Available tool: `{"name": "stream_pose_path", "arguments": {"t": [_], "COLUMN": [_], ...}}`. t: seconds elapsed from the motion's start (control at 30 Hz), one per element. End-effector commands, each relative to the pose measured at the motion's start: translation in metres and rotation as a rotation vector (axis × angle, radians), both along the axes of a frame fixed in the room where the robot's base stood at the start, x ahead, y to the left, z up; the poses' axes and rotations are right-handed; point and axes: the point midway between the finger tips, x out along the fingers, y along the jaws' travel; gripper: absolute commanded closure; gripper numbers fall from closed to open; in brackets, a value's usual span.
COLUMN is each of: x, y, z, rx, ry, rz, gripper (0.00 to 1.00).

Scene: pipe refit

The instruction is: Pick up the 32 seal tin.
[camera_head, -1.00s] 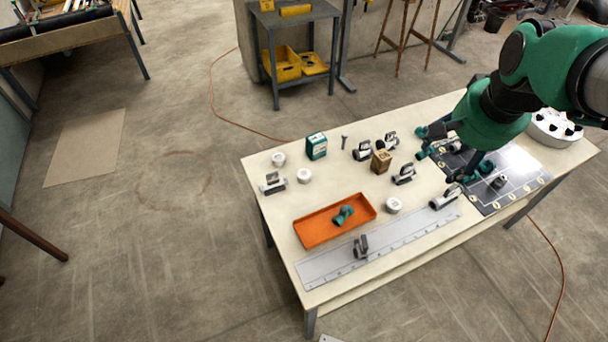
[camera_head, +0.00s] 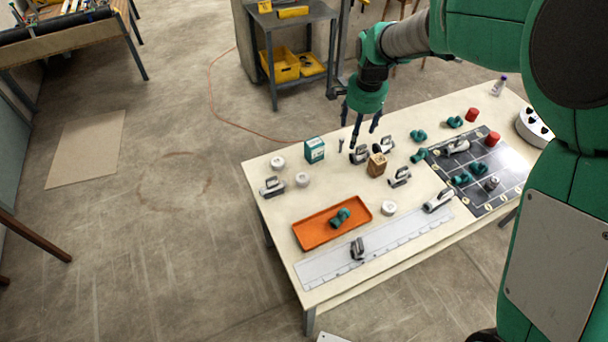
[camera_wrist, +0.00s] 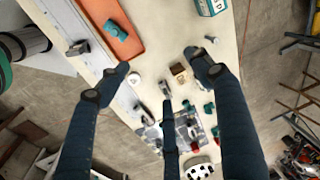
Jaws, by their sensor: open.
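A teal and white box-shaped tin (camera_head: 315,150) stands upright near the back edge of the table. In the wrist view it shows at the top edge (camera_wrist: 212,6), partly cut off, with a pale label that I cannot read fully. A smaller brown block-like box (camera_head: 377,164) stands to its right; its marking is too small to read, so I cannot tell for certain which one is the 32 seal tin. My gripper (camera_head: 361,124) points down above the table's back edge, right of the teal tin. It is open and empty, its fingers wide apart in the wrist view (camera_wrist: 160,80).
An orange tray (camera_head: 305,238) holds a teal fitting. Grey clamp-like parts, including one (camera_head: 359,153) below my gripper, and white rings (camera_head: 303,180) lie around. A long ruler (camera_head: 325,264) runs along the front. A dark mat (camera_head: 475,170) with fittings lies at right.

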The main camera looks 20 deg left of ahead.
Motion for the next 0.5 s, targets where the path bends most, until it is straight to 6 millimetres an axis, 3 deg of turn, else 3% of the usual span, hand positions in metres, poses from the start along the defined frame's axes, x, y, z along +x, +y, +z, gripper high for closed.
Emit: {"name": "stream_pose_path", "arguments": {"t": [0.23, 0.5], "x": [0.018, 0.022], "y": [0.061, 0.123], "z": [-0.058, -0.129], "rx": [-0.011, -0.028], "ry": [0.053, 0.103], "rz": [-0.061, -0.132], "gripper": [0.34, 0.34]}}
